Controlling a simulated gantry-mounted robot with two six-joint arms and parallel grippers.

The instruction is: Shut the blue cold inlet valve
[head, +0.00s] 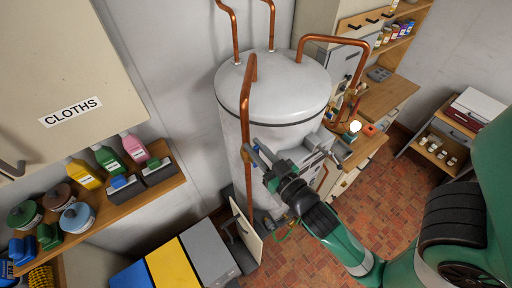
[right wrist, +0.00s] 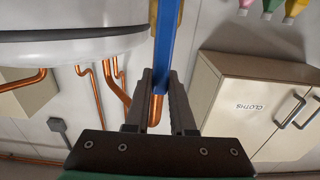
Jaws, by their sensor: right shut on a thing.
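The blue valve lever (right wrist: 167,40) shows in the right wrist view as a long flat blue bar running up from between my right gripper's fingers (right wrist: 162,85). The fingers are shut on it. In the head view, my right gripper (head: 262,156) is at the front of the white tank (head: 272,90), beside the vertical copper pipe (head: 245,125). My left gripper is not in view.
A cabinet marked CLOTHS (head: 70,70) hangs at the left, above a wooden shelf (head: 130,197) with bottles and tubs. Blue, yellow and grey bins (head: 172,262) stand below. More copper pipes (head: 340,41) rise from the tank. The brick floor (head: 400,190) at right is open.

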